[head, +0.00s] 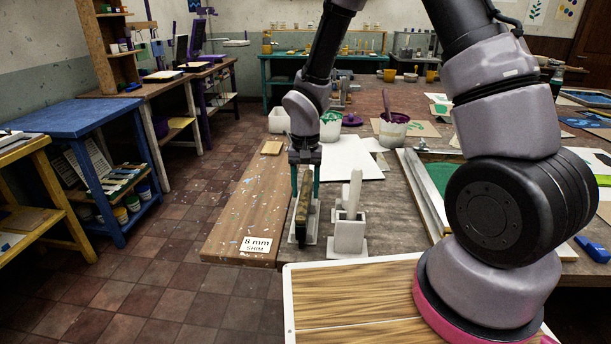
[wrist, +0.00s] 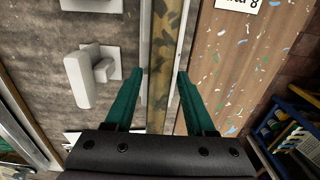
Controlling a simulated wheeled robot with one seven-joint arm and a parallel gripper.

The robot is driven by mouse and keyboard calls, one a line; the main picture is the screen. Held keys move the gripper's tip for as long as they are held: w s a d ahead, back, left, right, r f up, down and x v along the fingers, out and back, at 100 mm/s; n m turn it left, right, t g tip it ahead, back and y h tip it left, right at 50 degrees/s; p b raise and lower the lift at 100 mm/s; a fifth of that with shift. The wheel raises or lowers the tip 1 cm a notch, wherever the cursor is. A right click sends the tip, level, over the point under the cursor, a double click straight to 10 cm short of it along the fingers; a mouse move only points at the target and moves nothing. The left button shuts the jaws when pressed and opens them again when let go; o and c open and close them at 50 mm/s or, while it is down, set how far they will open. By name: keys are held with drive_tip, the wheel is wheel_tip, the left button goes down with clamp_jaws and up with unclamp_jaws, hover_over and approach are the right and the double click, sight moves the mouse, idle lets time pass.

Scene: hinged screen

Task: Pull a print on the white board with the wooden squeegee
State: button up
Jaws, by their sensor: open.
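The wooden squeegee (head: 303,213), a narrow mottled brown bar, stands in a pale rack (head: 294,242) at the table's near left. My gripper (head: 305,190) is above it, its teal fingers open and pointing down on either side. In the wrist view, the squeegee (wrist: 166,55) runs between the two open fingers (wrist: 158,90), with gaps showing on both sides. A white board (head: 360,168) lies flat farther back. The screen (head: 425,205), with a pale frame and green area, lies to the right, partly hidden by my arm.
A white holder with an upright white piece (head: 350,225) stands just right of the squeegee; it also shows in the wrist view (wrist: 90,75). A wooden plank labelled "8 mm SHIM" (head: 250,205) lies left. A white tub with purple (head: 392,130) stands behind.

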drive_tip(key=shift+f, duration=0.25)
clamp_jaws()
drive_tip(key=c, duration=0.8)
unclamp_jaws()
clamp_jaws()
drive_tip(key=shift+r, duration=0.1)
drive_tip(key=shift+r, duration=2.4)
